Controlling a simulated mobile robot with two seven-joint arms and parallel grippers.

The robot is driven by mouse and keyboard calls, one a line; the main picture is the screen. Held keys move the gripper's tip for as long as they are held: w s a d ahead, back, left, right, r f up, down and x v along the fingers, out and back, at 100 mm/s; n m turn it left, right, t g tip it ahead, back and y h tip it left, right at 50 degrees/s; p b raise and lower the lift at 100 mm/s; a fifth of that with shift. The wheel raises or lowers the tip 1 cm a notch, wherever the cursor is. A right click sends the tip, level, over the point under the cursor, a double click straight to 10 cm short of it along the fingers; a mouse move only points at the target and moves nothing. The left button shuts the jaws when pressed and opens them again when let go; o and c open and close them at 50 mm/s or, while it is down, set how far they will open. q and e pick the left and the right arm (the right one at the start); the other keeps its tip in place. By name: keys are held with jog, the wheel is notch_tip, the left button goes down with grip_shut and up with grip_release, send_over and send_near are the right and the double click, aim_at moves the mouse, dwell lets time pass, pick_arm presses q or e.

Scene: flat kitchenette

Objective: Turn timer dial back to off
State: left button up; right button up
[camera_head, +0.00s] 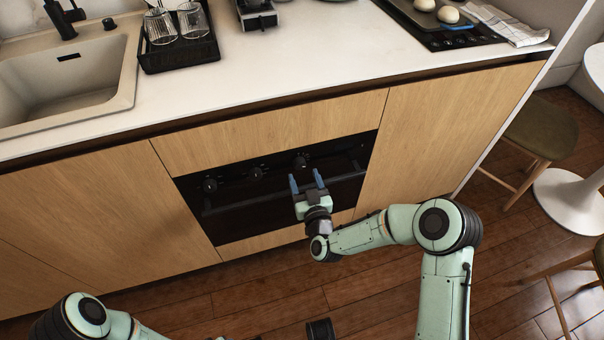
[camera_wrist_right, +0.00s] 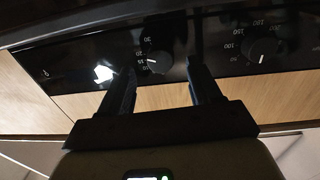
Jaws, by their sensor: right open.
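The black oven (camera_head: 276,188) is built into the wooden cabinet front, with a row of dark knobs on its upper panel. The timer dial (camera_head: 301,162) is the rightmost knob. In the right wrist view the timer dial (camera_wrist_right: 158,62) has minute numbers beside it and a short white pointer mark on its left side, near the 15. My right gripper (camera_head: 306,181) is open, its two fingers pointing at the panel just below the dial. In the right wrist view its fingers (camera_wrist_right: 160,88) stand either side of the dial, apparently not touching it. My left gripper is out of view.
A temperature knob (camera_wrist_right: 262,48) is at right in the right wrist view. The middle knob (camera_head: 256,174) and left knob (camera_head: 210,185) are farther along the panel. The oven handle (camera_head: 240,205) runs below the knobs. The white counter (camera_head: 300,65) overhangs above.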

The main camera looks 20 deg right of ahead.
aim_at(299, 164)
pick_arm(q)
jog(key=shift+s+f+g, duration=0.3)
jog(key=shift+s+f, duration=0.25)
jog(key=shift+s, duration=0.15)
pick_arm(e)
jog(key=shift+w, duration=1.45)
jog(key=c, duration=1)
